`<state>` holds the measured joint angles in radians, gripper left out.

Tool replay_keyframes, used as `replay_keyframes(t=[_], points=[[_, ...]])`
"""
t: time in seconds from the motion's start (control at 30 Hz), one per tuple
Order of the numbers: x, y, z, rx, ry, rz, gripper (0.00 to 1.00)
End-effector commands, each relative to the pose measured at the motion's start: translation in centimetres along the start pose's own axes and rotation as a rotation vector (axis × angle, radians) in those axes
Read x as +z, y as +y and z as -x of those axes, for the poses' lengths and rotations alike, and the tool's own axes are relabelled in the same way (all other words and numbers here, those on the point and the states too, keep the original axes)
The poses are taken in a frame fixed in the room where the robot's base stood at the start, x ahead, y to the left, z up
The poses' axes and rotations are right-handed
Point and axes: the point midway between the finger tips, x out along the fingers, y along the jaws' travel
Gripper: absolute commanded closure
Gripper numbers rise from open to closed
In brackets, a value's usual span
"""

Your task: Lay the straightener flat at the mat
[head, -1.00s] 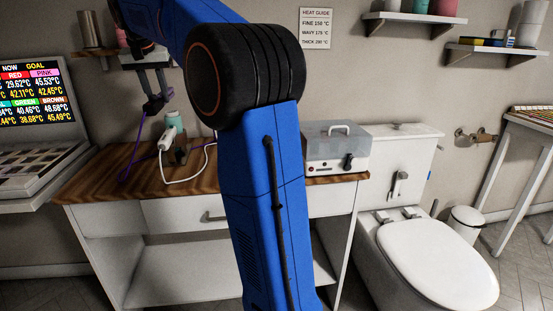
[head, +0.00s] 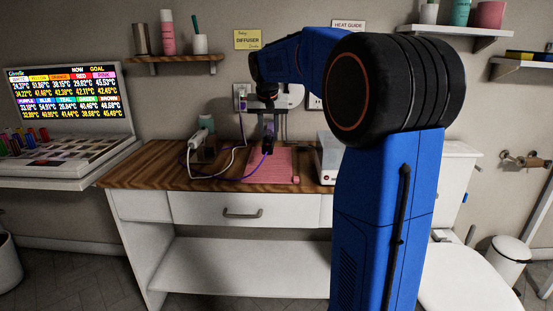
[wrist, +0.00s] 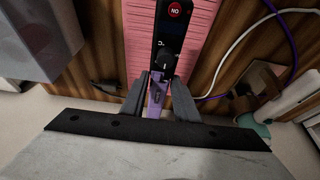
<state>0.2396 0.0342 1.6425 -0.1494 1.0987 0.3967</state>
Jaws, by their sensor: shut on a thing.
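The black straightener (wrist: 168,45), with a red button, a small display and a dial, is held by a purple part in my gripper (wrist: 158,98). My gripper is shut on it. In the head view, my gripper (head: 268,138) is above the back of the pink ribbed mat (head: 285,168), and the straightener is small and dark there. In the wrist view, the straightener overlaps the mat (wrist: 137,50) roughly along its length. I cannot tell whether it touches the mat or is tilted. A purple cord (head: 228,178) runs from it across the wooden tabletop.
A white hair tool (head: 198,138) with a white cord sits in a holder left of the mat. A clear-lidded box (head: 327,160) stands right of the mat, partly behind my arm. A wall outlet (head: 242,97) is behind. The tabletop's front left (head: 135,175) is clear.

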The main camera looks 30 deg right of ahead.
Motion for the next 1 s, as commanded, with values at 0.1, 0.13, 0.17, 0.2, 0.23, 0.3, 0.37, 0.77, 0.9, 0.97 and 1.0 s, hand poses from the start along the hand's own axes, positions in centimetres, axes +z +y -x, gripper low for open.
replay_keyframes(t=[0.1, 0.13, 0.17, 0.2, 0.23, 0.3, 0.37, 0.77, 0.9, 0.97, 1.0], points=[[0.8, 0.0, -1.9, 0.001, -0.001, 0.000, 1.00], [1.0, 0.0, -2.3, 0.001, -0.001, 0.000, 1.00], [1.2, 0.0, -2.7, 0.001, -0.001, 0.000, 1.00], [1.3, 0.0, -3.1, 0.000, 0.000, -0.001, 1.00], [1.4, 0.0, -3.4, 0.001, 0.000, -0.001, 1.00], [1.6, 0.0, -3.8, 0.001, 0.000, -0.001, 1.00], [1.7, 0.0, -4.0, 0.000, 0.001, -0.001, 1.00], [3.0, 0.0, -7.4, 0.000, 0.002, -0.001, 1.00], [3.0, 0.0, -7.3, 0.000, 0.002, -0.001, 1.00], [3.0, 0.0, -7.3, 0.000, 0.002, -0.001, 1.00], [3.0, 0.0, -7.4, 0.000, 0.002, -0.001, 1.00]])
